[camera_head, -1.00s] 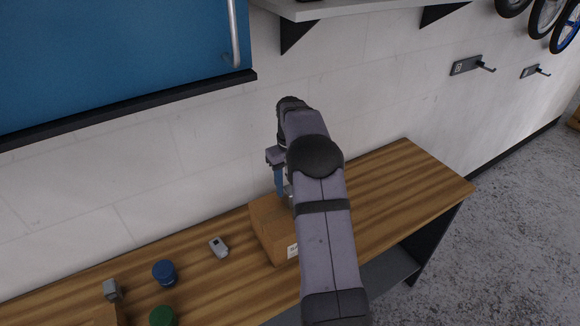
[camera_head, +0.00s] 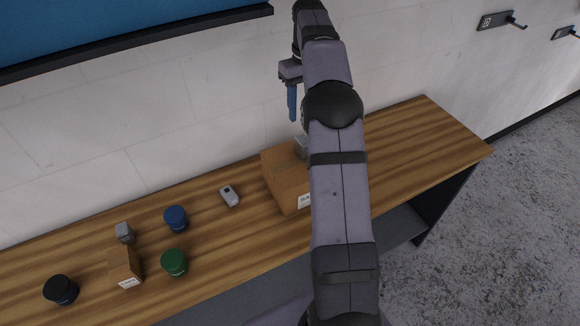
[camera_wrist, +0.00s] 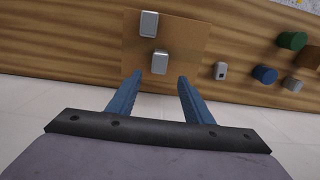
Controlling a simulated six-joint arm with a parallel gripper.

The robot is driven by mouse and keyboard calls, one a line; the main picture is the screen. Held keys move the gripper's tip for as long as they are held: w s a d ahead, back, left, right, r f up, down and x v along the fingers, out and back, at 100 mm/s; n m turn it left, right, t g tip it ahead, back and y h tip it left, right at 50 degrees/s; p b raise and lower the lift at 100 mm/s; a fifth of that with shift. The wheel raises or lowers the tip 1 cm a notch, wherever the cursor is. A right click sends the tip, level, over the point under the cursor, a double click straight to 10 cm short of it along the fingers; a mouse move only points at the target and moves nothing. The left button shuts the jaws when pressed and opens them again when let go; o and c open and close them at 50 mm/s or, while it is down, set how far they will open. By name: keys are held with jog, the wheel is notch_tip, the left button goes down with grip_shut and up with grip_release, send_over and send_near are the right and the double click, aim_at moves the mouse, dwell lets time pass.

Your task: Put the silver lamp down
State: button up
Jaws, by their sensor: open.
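My gripper (camera_head: 292,103) is raised above a cardboard box (camera_head: 288,182) on the wooden bench. In the wrist view its two blue fingers (camera_wrist: 160,82) are apart with nothing held between them. Two silver, block-shaped lamps rest on top of the box (camera_wrist: 187,35): a near silver lamp (camera_wrist: 160,62), just beyond the fingertips, and a far silver lamp (camera_wrist: 149,24). In the head view one silver lamp (camera_head: 301,146) shows on the box, and my arm hides part of the box top. A similar silver piece with a dark window (camera_head: 229,195) lies on the bench, left of the box.
Left on the bench (camera_head: 420,150) are a blue jar (camera_head: 176,218), a green jar (camera_head: 174,262), a black jar (camera_head: 61,290), a small carton (camera_head: 123,267) and a grey block (camera_head: 125,232). The right end is clear. A wall stands behind.

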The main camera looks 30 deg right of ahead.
jog(key=s+a+f, duration=0.3)
jog(key=s+a, duration=0.5)
jog(key=a, duration=0.1)
jog(key=s+a+f, duration=0.3)
jog(key=s+a, duration=0.5)
jog(key=a, duration=0.1)
jog(key=s+a+f, duration=0.1)
jog(key=s+f, duration=0.1)
jog(key=s, duration=0.4)
jog(key=s+a+f, duration=0.2)
jog(key=s+f, duration=0.1)
jog(key=s, duration=0.2)
jog(key=shift+s+a, duration=0.3)
jog(key=shift+s, duration=0.1)
jog(key=shift+f, duration=0.1)
notch_tip(320, 180, down, 6)
jog(key=b, duration=0.6)
jog(key=shift+o, duration=0.9)
jog(key=shift+r, duration=0.2)
